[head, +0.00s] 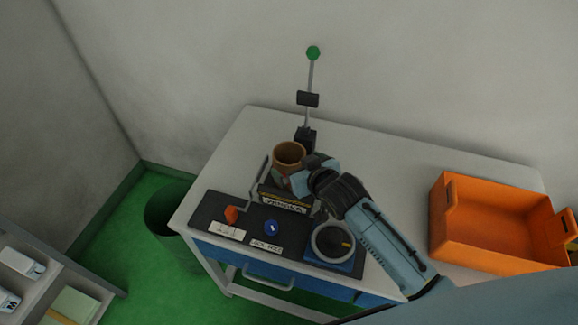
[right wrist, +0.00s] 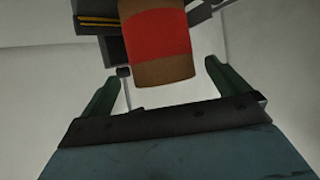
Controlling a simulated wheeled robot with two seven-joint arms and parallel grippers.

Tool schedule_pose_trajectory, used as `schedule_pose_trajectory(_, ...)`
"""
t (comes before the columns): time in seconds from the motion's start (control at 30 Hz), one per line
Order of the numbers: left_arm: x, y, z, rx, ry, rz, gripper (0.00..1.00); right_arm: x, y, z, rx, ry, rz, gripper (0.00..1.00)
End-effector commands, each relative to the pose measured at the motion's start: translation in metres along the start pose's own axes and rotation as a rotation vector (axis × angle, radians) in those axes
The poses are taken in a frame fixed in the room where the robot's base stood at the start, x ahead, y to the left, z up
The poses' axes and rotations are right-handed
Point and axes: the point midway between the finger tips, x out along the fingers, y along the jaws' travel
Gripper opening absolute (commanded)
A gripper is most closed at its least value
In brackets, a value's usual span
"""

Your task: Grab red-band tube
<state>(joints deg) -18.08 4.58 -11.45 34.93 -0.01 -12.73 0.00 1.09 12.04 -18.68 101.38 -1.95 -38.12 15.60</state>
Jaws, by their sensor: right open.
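The red-band tube is a brown, open-topped cylinder (head: 289,152) standing upright in a dark holder on the table's instrument panel. In the right wrist view the tube (right wrist: 156,38) shows its wide red band and hangs into the picture from the top. My right gripper (head: 303,177) is beside the tube, on its right. In the right wrist view my right gripper (right wrist: 160,80) is open, with one green finger on either side of the tube's near end. Whether the fingers touch it I cannot tell. My left gripper is not in view.
The white table (head: 392,160) holds a black panel with a red knob (head: 231,214), a blue knob (head: 270,227) and a round dial (head: 332,241). A thin pole with a green ball (head: 313,53) stands behind the tube. An orange crate (head: 485,232) sits at the right.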

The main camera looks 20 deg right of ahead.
Motion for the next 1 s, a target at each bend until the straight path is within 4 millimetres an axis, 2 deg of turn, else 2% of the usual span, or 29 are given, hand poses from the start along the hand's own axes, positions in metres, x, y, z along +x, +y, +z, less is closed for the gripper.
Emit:
schedule_pose_trajectory(0.1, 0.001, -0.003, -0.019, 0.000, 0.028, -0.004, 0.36, 0.005, -0.001, 0.000, 0.001, 0.000, -0.001, 1.00)
schedule_pose_trajectory(0.23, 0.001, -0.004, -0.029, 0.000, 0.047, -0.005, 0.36, 0.020, -0.002, -0.001, 0.000, 0.000, -0.001, 1.00)
schedule_pose_trajectory(0.5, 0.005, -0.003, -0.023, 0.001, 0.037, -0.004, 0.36, 0.051, -0.003, 0.000, 0.001, 0.000, -0.001, 1.00)
schedule_pose_trajectory(0.8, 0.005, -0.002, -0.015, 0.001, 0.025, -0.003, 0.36, 0.054, -0.003, 0.000, 0.000, 0.000, -0.001, 1.00)
schedule_pose_trajectory(1.0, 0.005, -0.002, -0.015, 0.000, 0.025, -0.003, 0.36, 0.053, -0.002, 0.000, 0.000, -0.001, -0.001, 0.74)
